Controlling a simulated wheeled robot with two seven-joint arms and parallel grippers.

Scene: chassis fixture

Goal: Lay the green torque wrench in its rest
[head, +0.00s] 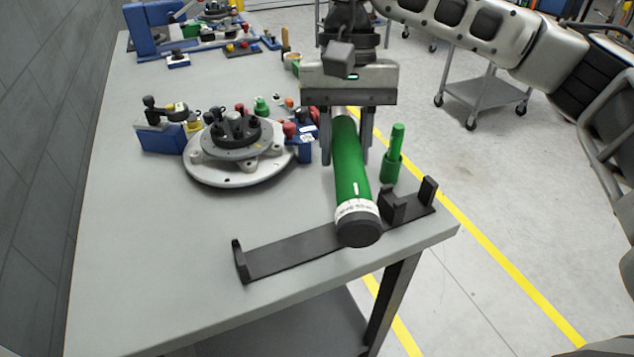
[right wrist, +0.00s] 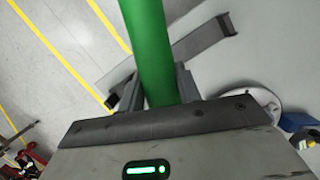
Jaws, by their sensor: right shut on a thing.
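The green torque wrench (head: 352,170) is a thick green bar with a white ring and a black end towards me. It also shows in the right wrist view (right wrist: 148,45). My right gripper (head: 347,155) is shut on it from above, one finger on each side. The rest (head: 295,256) is a long black strip with upturned ends, near the table's front edge. The wrench's black end overlaps the rest in the head view and lies crosswise to it, seemingly above it. The rest also shows beyond the wrench in the right wrist view (right wrist: 200,42). My left gripper is not in view.
A round grey chassis plate (head: 225,165) with a dark hub and coloured parts stands left of the gripper. A smaller green peg-like part (head: 392,160) stands upright right of the wrench. The grey table (head: 150,260) is bare at the front left.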

